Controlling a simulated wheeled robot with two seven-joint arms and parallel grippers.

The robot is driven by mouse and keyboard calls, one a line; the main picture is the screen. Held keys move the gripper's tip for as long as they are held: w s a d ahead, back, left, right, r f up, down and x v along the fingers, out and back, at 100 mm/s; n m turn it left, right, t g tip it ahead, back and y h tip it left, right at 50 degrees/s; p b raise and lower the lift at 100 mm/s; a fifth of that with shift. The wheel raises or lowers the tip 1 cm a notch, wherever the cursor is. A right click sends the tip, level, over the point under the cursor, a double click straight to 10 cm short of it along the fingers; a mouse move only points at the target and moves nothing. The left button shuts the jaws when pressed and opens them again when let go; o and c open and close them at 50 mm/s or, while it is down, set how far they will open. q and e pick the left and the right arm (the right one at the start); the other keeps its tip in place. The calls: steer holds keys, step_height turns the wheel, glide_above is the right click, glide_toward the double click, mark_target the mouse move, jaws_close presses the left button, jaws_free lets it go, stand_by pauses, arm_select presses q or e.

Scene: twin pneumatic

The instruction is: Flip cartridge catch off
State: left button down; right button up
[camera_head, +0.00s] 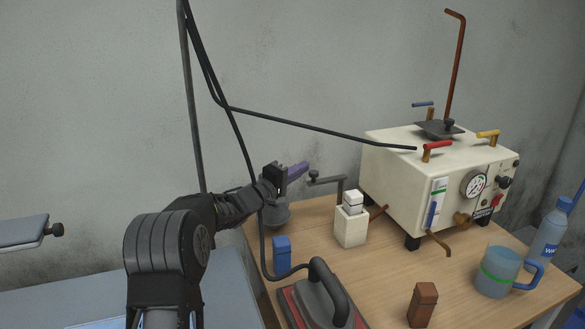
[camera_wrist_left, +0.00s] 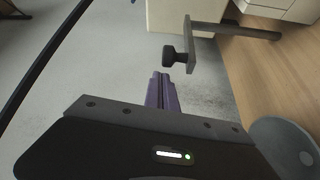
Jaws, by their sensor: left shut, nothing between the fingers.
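My left gripper (camera_head: 299,171) has purple fingers, shut and empty, in the air above the table's left edge. In the left wrist view its fingertips (camera_wrist_left: 161,77) point at a dark knob (camera_head: 313,175) on a grey crank arm (camera_head: 328,181), with a small gap seeming to lie between them. The knob (camera_wrist_left: 171,56) and crank arm (camera_wrist_left: 189,45) also show close ahead in the left wrist view. The cream machine (camera_head: 400,190) has red (camera_head: 437,145), yellow (camera_head: 488,134) and blue (camera_head: 423,104) handles. I cannot tell which part is the cartridge catch. My right gripper is out of view.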

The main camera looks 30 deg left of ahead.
arm_select(q)
steer(key=shift+s+d+f, duration=0.15)
steer(key=shift+s+d, duration=0.15)
steer(key=shift+d, duration=0.25)
